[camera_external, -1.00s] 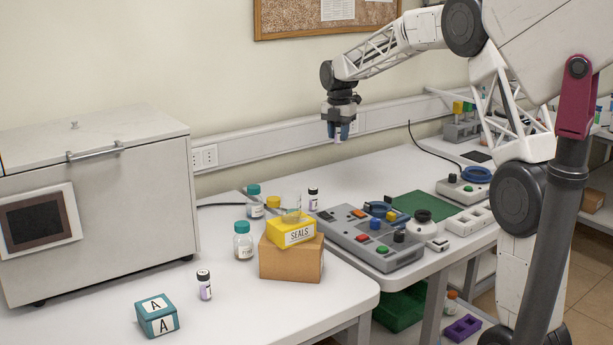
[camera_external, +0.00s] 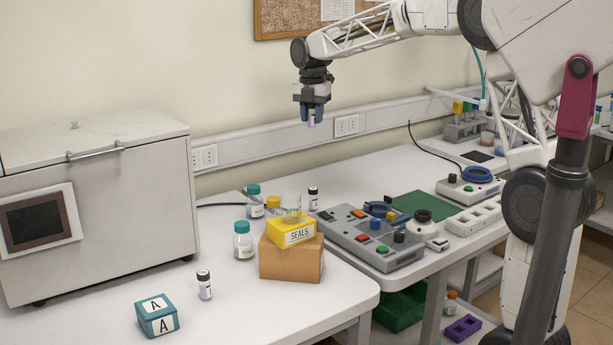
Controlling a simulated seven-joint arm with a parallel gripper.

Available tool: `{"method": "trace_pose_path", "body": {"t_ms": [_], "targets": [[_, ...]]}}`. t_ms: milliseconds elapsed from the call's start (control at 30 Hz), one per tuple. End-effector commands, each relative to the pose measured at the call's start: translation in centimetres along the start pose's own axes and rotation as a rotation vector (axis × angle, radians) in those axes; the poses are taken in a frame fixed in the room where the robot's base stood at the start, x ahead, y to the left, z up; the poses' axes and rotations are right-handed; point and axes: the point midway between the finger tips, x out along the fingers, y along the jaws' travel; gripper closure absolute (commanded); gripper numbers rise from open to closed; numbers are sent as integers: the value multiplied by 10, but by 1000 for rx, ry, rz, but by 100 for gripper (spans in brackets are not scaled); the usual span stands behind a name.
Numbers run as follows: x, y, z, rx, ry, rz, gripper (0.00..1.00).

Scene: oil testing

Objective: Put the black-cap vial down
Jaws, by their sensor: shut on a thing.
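My gripper (camera_external: 311,112) points down, high above the back of the white table. It is shut on a small vial (camera_external: 311,123). Only the vial's lower part, with a pale purple label, shows below the fingers; its cap is hidden. A black-cap vial (camera_external: 204,285) stands upright on the front table beside the teal A box (camera_external: 157,315). Another black-cap vial (camera_external: 313,199) stands upright farther back, right of the yellow SEALS box (camera_external: 297,232).
The SEALS box sits on a cardboard box (camera_external: 291,262). Teal-cap bottles (camera_external: 243,246) stand left of it. A large grey cabinet (camera_external: 100,200) fills the left. A grey button panel (camera_external: 373,237) is to the right.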

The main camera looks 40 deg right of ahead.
Motion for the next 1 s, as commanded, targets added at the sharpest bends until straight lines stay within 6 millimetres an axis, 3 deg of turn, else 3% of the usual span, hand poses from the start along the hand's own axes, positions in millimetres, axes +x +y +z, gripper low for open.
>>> {"method": "trace_pose_path", "body": {"t_ms": [100,467,1000], "targets": [[-3,6,-36,-36,0,1,92],[-9,13,-136,-135,-1,1,92],[-12,-4,-275,-283,-1,2,92]]}}
